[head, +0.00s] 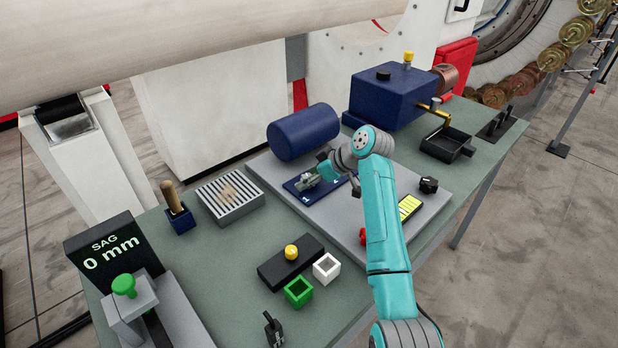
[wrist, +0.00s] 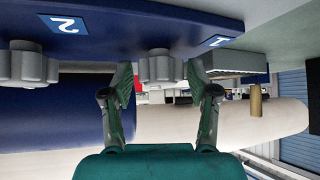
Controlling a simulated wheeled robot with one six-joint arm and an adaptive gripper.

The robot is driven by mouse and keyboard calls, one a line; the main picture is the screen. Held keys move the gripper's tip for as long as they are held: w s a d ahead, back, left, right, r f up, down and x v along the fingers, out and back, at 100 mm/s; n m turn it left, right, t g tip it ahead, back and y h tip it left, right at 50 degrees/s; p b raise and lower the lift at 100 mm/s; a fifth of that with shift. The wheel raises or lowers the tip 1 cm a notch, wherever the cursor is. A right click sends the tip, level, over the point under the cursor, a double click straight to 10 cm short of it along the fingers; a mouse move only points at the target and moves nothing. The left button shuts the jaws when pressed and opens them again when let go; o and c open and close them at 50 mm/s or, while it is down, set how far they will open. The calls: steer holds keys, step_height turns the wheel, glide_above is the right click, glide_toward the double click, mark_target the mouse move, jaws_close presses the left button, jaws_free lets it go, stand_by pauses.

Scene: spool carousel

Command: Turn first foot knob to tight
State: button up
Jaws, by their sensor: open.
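In the wrist view, a dark blue plate (wrist: 130,20) carries number labels 1 and 2. The grey lobed first foot knob (wrist: 158,68), beside label 1 (wrist: 216,41), lies between the fingertips of my gripper (wrist: 160,80). My fingers are open on both sides of it, with a visible gap. A second grey lobed knob (wrist: 28,68) is beside label 2 (wrist: 62,23), left of my fingers. In the head view, my gripper (head: 323,172) is over the blue plate (head: 328,189); it partly hides the knobs, and I cannot tell their turn.
A black knob (head: 428,184), a yellow panel (head: 410,208) and a red knob (head: 363,236) are near my arm. A slotted grey box (head: 230,198) is left. The sag display (head: 112,252) reads 0 mm.

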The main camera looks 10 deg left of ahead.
jaws_close()
steer(key=shift+m, duration=0.3)
steer(key=m+t+h, duration=0.1)
steer(key=m+t, duration=0.1)
steer(key=m, duration=0.1)
steer(key=shift+s+a+t+h, duration=0.1)
steer(key=shift+t+h, duration=0.2)
steer(key=shift+t, duration=0.1)
steer(key=m+t+h, duration=0.1)
steer(key=m, duration=0.2)
steer(key=m+t+h, duration=0.1)
steer(key=m+h, duration=0.1)
steer(key=shift+m+t, duration=0.3)
steer(key=shift+m, duration=0.1)
steer(key=m+h, duration=0.4)
steer(key=m, duration=0.1)
steer(key=shift+a+t, duration=0.1)
steer(key=shift+t, duration=0.3)
steer(key=shift+m+g+h, duration=0.3)
steer(key=shift+m+h, duration=1.3)
steer(key=shift+m, duration=0.5)
